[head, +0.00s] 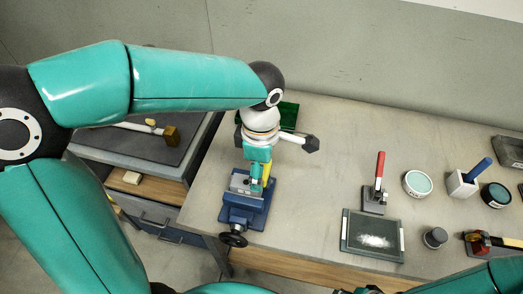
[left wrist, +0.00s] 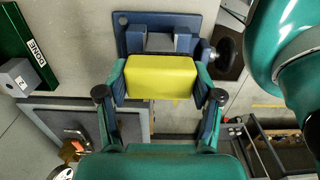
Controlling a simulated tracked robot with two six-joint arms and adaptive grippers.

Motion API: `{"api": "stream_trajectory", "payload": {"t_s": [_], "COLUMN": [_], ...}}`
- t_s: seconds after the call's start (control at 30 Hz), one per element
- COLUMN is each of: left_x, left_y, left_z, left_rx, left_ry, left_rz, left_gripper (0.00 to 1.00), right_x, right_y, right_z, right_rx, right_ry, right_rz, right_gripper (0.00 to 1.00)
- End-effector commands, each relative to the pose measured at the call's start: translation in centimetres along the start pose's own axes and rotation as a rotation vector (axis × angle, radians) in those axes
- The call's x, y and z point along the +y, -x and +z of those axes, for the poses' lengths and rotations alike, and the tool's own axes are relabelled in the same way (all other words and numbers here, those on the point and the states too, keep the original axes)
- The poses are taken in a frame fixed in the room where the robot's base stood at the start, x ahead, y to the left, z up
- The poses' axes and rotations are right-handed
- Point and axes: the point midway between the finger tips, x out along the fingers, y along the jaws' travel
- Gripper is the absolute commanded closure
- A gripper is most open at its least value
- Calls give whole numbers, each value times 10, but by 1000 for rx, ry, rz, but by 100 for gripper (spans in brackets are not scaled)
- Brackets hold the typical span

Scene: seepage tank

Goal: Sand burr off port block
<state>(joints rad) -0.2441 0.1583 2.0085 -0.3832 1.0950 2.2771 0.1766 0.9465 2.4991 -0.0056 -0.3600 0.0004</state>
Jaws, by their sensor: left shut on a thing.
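My left gripper (head: 261,180) is shut on a yellow block (left wrist: 161,77), which spans its two fingers in the left wrist view. The block shows only as a narrow strip (head: 267,168) in the head view. It is above a blue vise (head: 245,213). A grey metal block (left wrist: 160,42) sits between the vise jaws, partly hidden by the yellow block. I cannot tell whether the two touch, and no burr can be made out. My right arm enters at the lower right of the head view; its gripper is not clearly visible.
A green DONE tray (left wrist: 29,48) is behind the vise, with a grey block (left wrist: 15,78) having a hole near it. To the right are a dark tray with white powder (head: 373,236), a red-handled tool (head: 379,178) and several round containers. Bench between is clear.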

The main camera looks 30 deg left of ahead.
Motion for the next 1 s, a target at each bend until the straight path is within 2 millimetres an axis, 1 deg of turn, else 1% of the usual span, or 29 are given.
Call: {"api": "stream_trajectory", "payload": {"t_s": [0.03,0.3,0.4,1.0], "left_x": [0,0,0,0], "left_y": [9,33,39,40], "left_z": [0,0,0,2], "left_rx": [-1,-1,-1,0], "left_ry": [0,0,0,-5], "left_rz": [1,2,2,1], "left_gripper": [67,67,67,67], "right_x": [-2,-9,-10,-10], "right_y": [7,24,28,28], "right_z": [0,0,0,0], "right_rx": [0,0,0,0], "right_ry": [0,0,0,0], "right_rz": [0,0,0,0], "right_gripper": [60,60,60,60]}}
